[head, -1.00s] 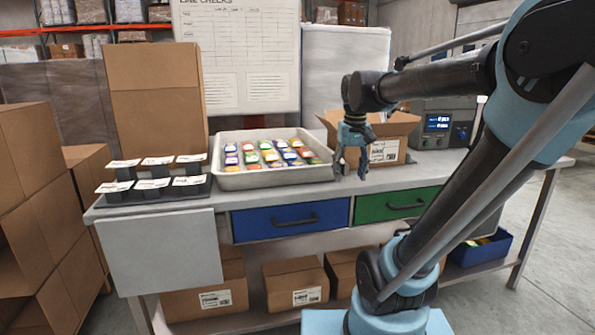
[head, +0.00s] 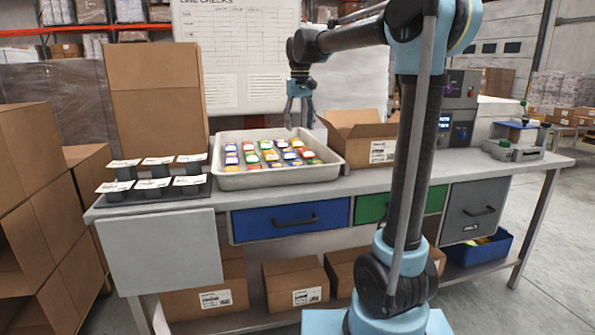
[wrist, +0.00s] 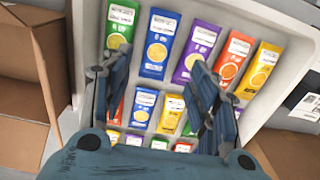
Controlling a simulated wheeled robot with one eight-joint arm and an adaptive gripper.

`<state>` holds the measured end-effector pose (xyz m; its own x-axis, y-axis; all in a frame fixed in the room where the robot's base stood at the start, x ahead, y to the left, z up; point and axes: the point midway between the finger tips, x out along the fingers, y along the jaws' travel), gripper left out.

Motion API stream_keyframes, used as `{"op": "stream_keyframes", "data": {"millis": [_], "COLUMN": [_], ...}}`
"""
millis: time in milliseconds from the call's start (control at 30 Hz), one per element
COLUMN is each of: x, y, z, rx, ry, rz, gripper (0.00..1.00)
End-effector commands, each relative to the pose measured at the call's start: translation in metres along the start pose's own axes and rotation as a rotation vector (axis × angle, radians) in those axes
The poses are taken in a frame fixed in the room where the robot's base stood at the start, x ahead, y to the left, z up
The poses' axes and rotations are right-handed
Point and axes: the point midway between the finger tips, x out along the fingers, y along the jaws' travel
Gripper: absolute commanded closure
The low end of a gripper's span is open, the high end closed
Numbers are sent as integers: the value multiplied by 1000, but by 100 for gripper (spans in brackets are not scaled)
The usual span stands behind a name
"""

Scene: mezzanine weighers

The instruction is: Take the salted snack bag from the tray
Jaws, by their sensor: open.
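A pale shallow tray (head: 262,180) stands on the bench and holds rows of small, colourful snack bags (head: 267,155). In the wrist view, the tray (wrist: 262,20) shows a row of upright bags: a green bag (wrist: 119,22), a blue bag (wrist: 158,42), a purple bag (wrist: 195,50), an orange-red bag (wrist: 232,60) and a yellow bag (wrist: 260,68). More bags lie in the row below, partly covered by my fingers. The print is too small to tell which is salted. My gripper (head: 299,122) is open and empty above the tray's right side.
An open cardboard box (head: 360,135) stands right of the tray. A black stand with several white-topped cups (head: 152,183) is at the left. A tall carton (head: 158,90) and a whiteboard (head: 237,50) rise behind. A weighing device (head: 515,140) sits at the bench's right.

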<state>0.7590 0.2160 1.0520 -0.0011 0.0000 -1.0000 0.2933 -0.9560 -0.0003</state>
Motion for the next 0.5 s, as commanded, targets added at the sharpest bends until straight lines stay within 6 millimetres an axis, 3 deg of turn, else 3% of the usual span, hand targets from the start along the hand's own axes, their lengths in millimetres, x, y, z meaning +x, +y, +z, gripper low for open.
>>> {"op": "stream_keyframes", "data": {"millis": [500], "x": [88], "y": [1], "z": [1], "rx": [1], "ry": [0], "rz": [0], "gripper": [45]}}
